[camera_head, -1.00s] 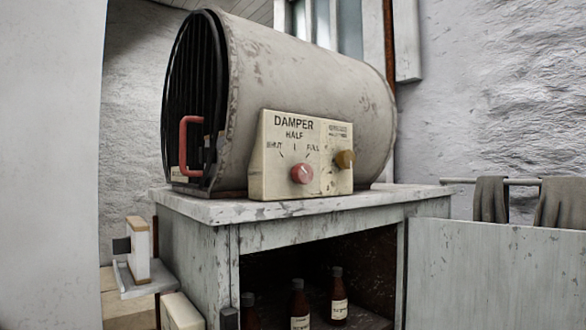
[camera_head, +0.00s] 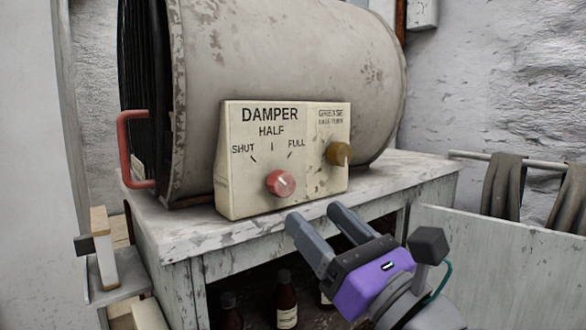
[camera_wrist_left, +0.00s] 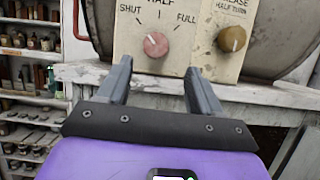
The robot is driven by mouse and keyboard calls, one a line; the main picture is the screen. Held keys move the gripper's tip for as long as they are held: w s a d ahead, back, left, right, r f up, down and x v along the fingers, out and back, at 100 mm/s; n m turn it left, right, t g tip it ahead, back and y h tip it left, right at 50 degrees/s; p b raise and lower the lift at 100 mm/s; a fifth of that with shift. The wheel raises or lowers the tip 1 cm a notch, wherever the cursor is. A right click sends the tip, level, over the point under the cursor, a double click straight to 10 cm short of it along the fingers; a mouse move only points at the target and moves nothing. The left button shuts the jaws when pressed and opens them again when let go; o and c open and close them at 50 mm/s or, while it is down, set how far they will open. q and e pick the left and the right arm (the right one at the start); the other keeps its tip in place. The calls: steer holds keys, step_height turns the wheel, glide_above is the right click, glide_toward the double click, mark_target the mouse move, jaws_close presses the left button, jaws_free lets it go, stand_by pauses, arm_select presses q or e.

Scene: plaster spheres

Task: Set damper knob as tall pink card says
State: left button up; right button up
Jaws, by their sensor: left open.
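The red damper knob (camera_head: 280,183) sits on a cream panel (camera_head: 232,187) lettered DAMPER, with SHUT, HALF and FULL marks above it. It also shows in the left wrist view (camera_wrist_left: 156,45). My left gripper (camera_head: 314,214) is open and empty, in front of and below the panel. In the left wrist view its fingertips (camera_wrist_left: 158,66) lie just below the knob, one to each side, apart from it. No tall pink card shows. My right gripper is out of view.
A brown-yellow knob (camera_head: 339,153) sits right of the red one. A large drum (camera_head: 270,55) with a red handle (camera_head: 122,150) stands behind on a worn table (camera_head: 165,228). Bottles (camera_head: 287,300) stand below. Cloths (camera_head: 503,185) hang on a rail at right.

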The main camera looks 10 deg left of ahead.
mark_target(286, 189)
arm_select(q)
steer(key=p+x, duration=0.1)
steer(key=x, duration=0.2)
steer(key=p+x, duration=0.1)
steer(key=x, duration=0.2)
steer(key=shift+s+a+r+p, duration=0.2)
steer(key=shift+a+r+p, duration=0.15)
steer(key=shift+a+p, duration=0.1)
steer(key=shift+w+a, duration=0.2)
steer(key=shift+w, duration=0.05)
steer(key=shift+c, duration=0.3)
steer(key=c, duration=1)
